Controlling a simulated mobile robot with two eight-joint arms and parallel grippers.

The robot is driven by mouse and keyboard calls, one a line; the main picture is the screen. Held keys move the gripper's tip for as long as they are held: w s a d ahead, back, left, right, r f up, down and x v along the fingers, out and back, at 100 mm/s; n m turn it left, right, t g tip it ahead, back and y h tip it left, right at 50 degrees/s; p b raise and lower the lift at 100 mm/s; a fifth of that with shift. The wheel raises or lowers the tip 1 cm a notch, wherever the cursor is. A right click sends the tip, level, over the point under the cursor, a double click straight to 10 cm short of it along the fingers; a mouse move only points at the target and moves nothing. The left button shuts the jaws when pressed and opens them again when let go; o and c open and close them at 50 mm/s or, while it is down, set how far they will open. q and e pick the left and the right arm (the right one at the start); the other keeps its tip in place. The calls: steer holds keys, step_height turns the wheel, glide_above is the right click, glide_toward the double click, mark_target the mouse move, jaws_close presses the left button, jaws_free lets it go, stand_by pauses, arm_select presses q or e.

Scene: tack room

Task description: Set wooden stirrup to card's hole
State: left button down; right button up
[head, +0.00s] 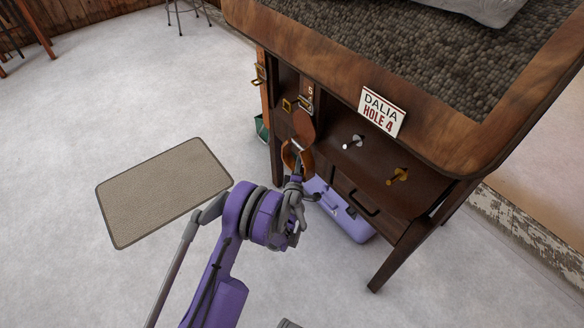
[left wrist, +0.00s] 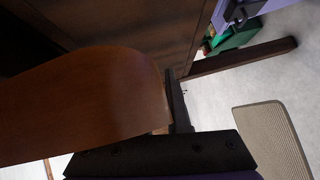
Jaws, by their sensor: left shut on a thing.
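The card (head: 381,112) reads "DALIA HOLE 4" and is fixed to the front edge of the dark wooden bench. The brown wooden stirrup (head: 303,129) is in front of the bench's left front post, below the card and to its left. My left gripper (head: 296,180) is shut on the stirrup, at its lower end in the head view. In the left wrist view the stirrup (left wrist: 85,105) fills much of the left side, and the fingertips are partly hidden behind it. I cannot tell whether the stirrup touches the bench. My right gripper is not in view.
The bench front has a silver peg (head: 353,141), a brass peg (head: 398,175) and a plate marked 5 (head: 310,91). A purple case (head: 345,215) stands below. A beige mat (head: 165,190) lies on the open floor at left. A green object (left wrist: 235,38) shows in the wrist view.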

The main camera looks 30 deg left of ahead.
arm_select(q)
step_height(320, 180, up, 2)
steer(key=shift+r, duration=0.2)
steer(key=c, duration=0.9)
jaws_free()
steer(key=p+v, duration=0.1)
steer(key=v, duration=0.9)
steer(key=shift+s+d, duration=0.15)
steer(key=shift+s, duration=0.25)
